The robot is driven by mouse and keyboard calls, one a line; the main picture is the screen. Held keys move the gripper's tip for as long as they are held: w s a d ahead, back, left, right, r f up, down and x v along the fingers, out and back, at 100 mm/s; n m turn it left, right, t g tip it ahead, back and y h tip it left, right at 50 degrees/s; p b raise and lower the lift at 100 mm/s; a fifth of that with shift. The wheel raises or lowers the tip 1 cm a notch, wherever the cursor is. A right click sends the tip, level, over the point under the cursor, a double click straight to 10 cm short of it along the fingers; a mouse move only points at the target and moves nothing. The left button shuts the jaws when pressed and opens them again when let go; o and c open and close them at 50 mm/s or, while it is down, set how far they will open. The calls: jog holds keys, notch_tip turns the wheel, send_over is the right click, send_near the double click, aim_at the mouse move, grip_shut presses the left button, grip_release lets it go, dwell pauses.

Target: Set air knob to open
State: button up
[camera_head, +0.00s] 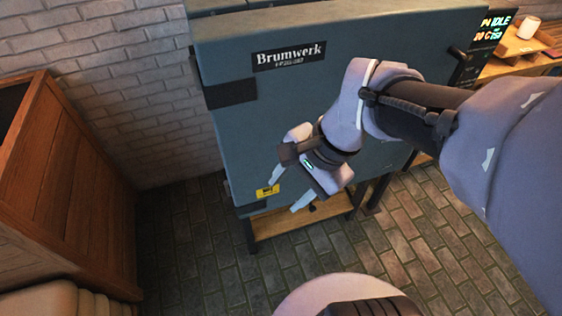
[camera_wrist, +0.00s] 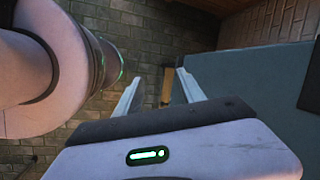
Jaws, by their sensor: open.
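The blue-grey Brumwerk kiln (camera_head: 235,120) stands against the brick wall, and its side shows in the wrist view (camera_wrist: 250,75). A yellow label (camera_head: 267,191) sits low on its front. No air knob can be made out for certain; a small dark part (camera_head: 312,207) shows just beside my gripper's right finger. My gripper (camera_head: 285,190) is open and empty, pointing down in front of the kiln's lower front, close to the label. In the wrist view its two fingers (camera_wrist: 161,80) are apart with nothing between them. Whether they touch the kiln cannot be told.
A wooden crate (camera_head: 75,190) stands at the left, with pale sacks (camera_head: 60,300) below it. A wooden shelf (camera_head: 300,220) lies under the kiln. A display (camera_head: 494,28) reading IDLE and a white mug (camera_head: 529,27) are at the upper right. The brick floor (camera_head: 200,255) between is clear.

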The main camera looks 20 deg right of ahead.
aim_at(313, 209)
jog(key=w+d+f+m+t+y, duration=0.1)
jog(key=w+d+f+m+y, duration=0.2)
jog(key=d+f+m, duration=0.35)
jog(key=w+d+f+m+t+y, duration=0.25)
jog(key=f+m, duration=0.55)
jog(key=m, duration=0.4)
jog(key=w+d+f+m+t+y, duration=0.1)
jog(key=w+d+f+m+y, duration=0.35)
jog(key=f+m, duration=0.4)
jog(key=s+d+f+m+t+h, duration=0.2)
jog(key=s+f+m+t+h, duration=0.15)
jog(key=f+m, duration=0.55)
jog(key=s+d+f+m+t+h+b, duration=0.1)
jog(key=s+f+m+t+h, duration=0.3)
jog(key=f+m, duration=0.55)
jog(key=s+d+f+m+t+h, duration=0.2)
jog(key=f+m+t+h, duration=0.3)
jog(key=m, duration=0.6)
jog(key=shift+g, duration=0.6)
jog(key=w+b, duration=0.1)
jog(key=w, duration=0.4)
jog(key=w+a+b, duration=0.1)
jog(key=w, duration=0.5)
jog(key=w+a+f+b, duration=0.1)
jog(key=w, duration=0.5)
jog(key=shift+f, duration=0.1)
grip_shut()
